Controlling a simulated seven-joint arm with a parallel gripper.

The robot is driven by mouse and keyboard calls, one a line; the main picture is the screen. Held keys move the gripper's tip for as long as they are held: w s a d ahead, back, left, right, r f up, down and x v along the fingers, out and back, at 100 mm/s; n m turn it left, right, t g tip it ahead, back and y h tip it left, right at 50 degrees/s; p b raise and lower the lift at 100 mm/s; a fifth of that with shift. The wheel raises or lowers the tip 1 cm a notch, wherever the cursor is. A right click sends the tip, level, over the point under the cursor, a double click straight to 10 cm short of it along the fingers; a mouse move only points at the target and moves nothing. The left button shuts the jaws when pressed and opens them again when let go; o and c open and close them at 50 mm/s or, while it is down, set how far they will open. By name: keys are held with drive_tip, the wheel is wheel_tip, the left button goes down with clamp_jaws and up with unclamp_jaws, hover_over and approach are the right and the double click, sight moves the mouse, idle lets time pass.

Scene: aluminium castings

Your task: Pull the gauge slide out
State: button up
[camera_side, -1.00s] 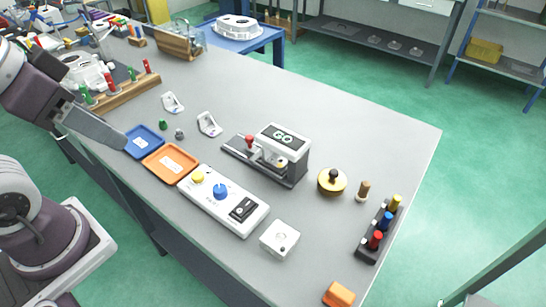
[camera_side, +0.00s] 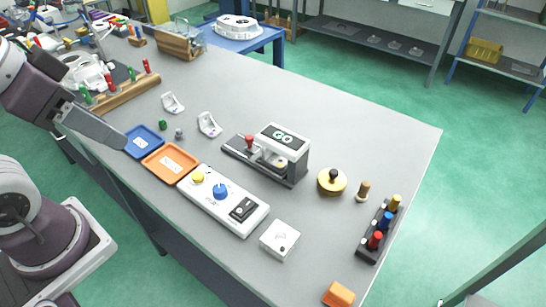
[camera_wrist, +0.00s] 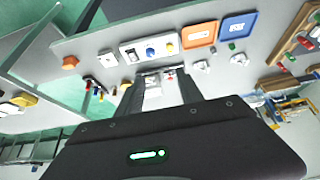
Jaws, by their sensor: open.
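The gauge is a grey block marked GO (camera_side: 284,138) on a dark base, near the middle of the bench in the side view. Its slide, with a red knob (camera_side: 249,141), lies at the left end of that base. How far the slide sits inside the block is hard to tell. My gripper (camera_side: 124,146) is at the left, over the bench edge near the blue tray, well apart from the gauge. In the wrist view my gripper (camera_wrist: 160,90) is open and empty, with the gauge and red knob showing small and far off beyond the fingers.
A blue tray (camera_side: 132,152) and an orange tray (camera_side: 148,170) lie between my gripper and the gauge. A white control box (camera_side: 232,216) stands in front of the gauge. A brass knobbed disc (camera_side: 322,187) and a rack of coloured plugs (camera_side: 367,247) are to the right.

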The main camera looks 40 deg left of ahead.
drive_tip(key=w+r+g, duration=0.1)
drive_tip(key=w+r, duration=0.1)
drive_tip(key=w, duration=0.6)
drive_tip(key=m+g, duration=0.3)
drive_tip(key=g, duration=0.1)
hover_over(250, 136)
wheel_tip(250, 136, down, 17)
drive_tip(key=shift+g, duration=0.3)
wheel_tip(250, 136, down, 8)
drive_tip(key=shift+f, duration=0.15)
clamp_jaws()
